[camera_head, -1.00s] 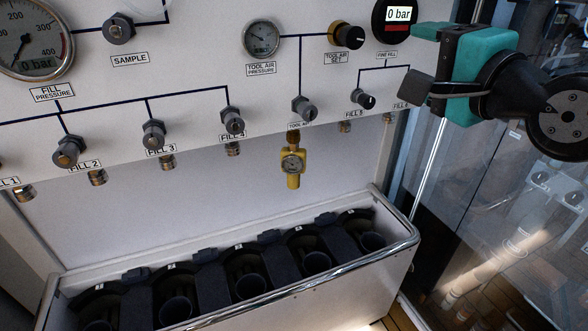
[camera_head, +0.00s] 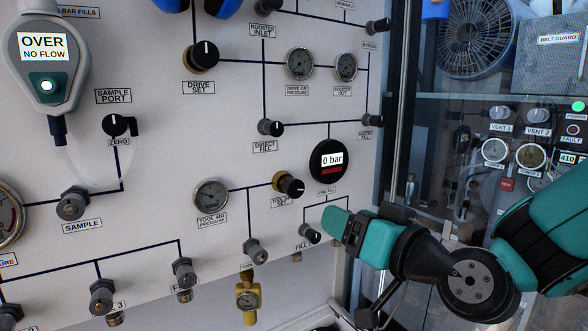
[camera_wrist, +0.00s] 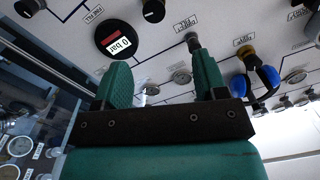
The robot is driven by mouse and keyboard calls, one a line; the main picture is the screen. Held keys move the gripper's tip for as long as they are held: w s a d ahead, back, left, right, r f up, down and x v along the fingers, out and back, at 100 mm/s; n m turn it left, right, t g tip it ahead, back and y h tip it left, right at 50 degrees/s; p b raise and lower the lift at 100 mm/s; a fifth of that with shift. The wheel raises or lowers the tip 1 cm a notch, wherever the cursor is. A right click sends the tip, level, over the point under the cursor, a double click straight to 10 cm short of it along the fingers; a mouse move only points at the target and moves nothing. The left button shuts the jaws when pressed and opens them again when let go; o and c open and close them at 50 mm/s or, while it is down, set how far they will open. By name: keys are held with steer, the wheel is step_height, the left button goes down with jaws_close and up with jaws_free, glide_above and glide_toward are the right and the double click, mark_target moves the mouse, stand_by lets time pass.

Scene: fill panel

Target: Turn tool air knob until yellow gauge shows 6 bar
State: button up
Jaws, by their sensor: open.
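The tool air set knob (camera_head: 290,186), black on a brass collar, is on the panel right of the round tool air pressure gauge (camera_head: 211,195). In the wrist view a black knob (camera_wrist: 152,10) at the top edge appears to be it. The small yellow gauge (camera_head: 248,299) hangs below the tool air valve (camera_head: 257,252); its reading is too small to make out. My teal gripper (camera_head: 336,222) is right of and below the set knob, touching nothing visible. In the wrist view its two fingers (camera_wrist: 158,64) are apart and empty.
The round 0 bar display (camera_head: 329,160) is just above my gripper, and a fill valve (camera_head: 310,234) is close to its left. The drive set knob (camera_head: 204,54) and blue ear muffs (camera_head: 222,6) are higher up. A glass-fronted cabinet stands right.

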mark_target(297, 186)
steer(key=w+a+n+p, duration=0.1)
steer(key=w+a+p, duration=0.1)
steer(key=w+p, duration=0.2)
steer(key=w+a+n+p, duration=0.1)
steer(key=w+a+p, duration=0.2)
steer(key=w+p, duration=0.2)
steer(key=w+a+n+p, duration=0.1)
steer(key=w+a+p, duration=0.2)
steer(key=p, duration=0.5)
steer(key=shift+w+a+r+n+h, duration=0.15)
steer(key=shift+w+r, duration=0.05)
steer(key=shift+w, duration=0.25)
steer(key=shift+w+a+r+n+h, duration=0.1)
steer(key=shift+w+r+n+h, duration=0.1)
steer(key=shift+w, duration=0.2)
steer(key=shift+w+a+f+p, duration=0.2)
steer(key=shift+w+a+p, duration=0.05)
steer(key=shift+w+p, duration=0.15)
